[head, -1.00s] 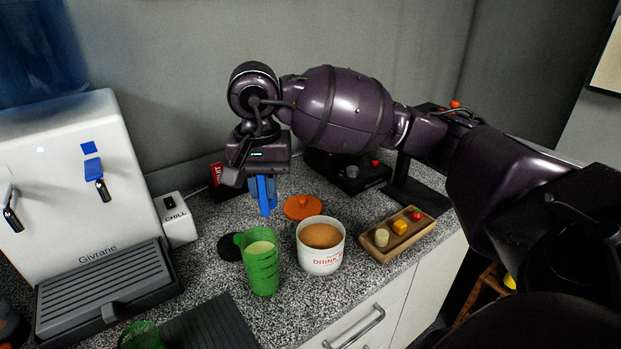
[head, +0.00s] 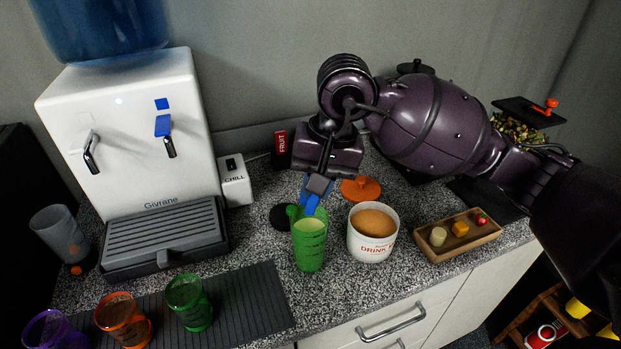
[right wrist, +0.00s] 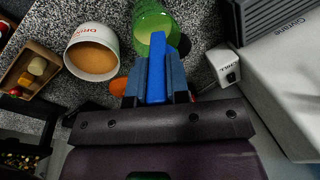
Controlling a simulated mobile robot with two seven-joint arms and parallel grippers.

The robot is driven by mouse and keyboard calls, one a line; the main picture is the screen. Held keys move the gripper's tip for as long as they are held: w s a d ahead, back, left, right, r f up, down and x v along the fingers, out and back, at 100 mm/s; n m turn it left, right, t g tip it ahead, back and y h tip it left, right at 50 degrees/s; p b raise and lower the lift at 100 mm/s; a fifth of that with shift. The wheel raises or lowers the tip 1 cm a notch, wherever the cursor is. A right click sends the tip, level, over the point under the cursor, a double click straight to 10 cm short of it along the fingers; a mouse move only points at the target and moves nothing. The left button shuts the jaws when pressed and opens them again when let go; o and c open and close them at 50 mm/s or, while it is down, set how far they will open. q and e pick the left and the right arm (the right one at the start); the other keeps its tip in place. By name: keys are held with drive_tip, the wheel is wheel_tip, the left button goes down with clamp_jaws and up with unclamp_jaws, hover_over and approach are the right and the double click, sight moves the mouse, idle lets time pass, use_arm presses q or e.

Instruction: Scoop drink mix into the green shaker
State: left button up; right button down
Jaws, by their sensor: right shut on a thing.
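The tall translucent green shaker (head: 310,245) stands upright and uncapped on the speckled counter, with pale contents inside; it also shows in the right wrist view (right wrist: 150,22). The white drink mix tub (head: 372,247) stands open to its right, full of orange-brown powder (head: 373,222). My right gripper (head: 313,196) is just behind and above the shaker's rim. It is shut on a bright blue piece (right wrist: 156,72), which looks like the scoop's handle. No scoop bowl can be made out. My left gripper is not in view.
An orange lid (head: 360,188) and a black lid (head: 284,216) lie behind. A wooden tray (head: 458,240) holds small pieces at right. The water dispenser (head: 135,140) and CHILL box (head: 234,180) stand left. Green (head: 189,305), orange (head: 123,322) and purple cups stand at front left.

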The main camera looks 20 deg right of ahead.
use_arm(q)
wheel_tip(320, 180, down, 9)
drive_tip(key=b, duration=1)
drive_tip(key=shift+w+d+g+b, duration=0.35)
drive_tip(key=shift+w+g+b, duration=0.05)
use_arm(e)
drive_tip(key=s+d+f+t+y, duration=0.1)
drive_tip(key=d+f+t+y, duration=0.3)
drive_tip(key=y, duration=0.8)
drive_tip(key=shift+s+f+y, duration=0.2)
drive_tip(key=shift+f+y, duration=0.1)
drive_tip(key=shift+f, duration=0.6)
drive_tip(key=shift+d, duration=0.15)
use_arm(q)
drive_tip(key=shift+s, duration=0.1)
use_arm(e)
drive_tip(key=shift+r, duration=0.1)
drive_tip(key=shift+r, duration=0.1)
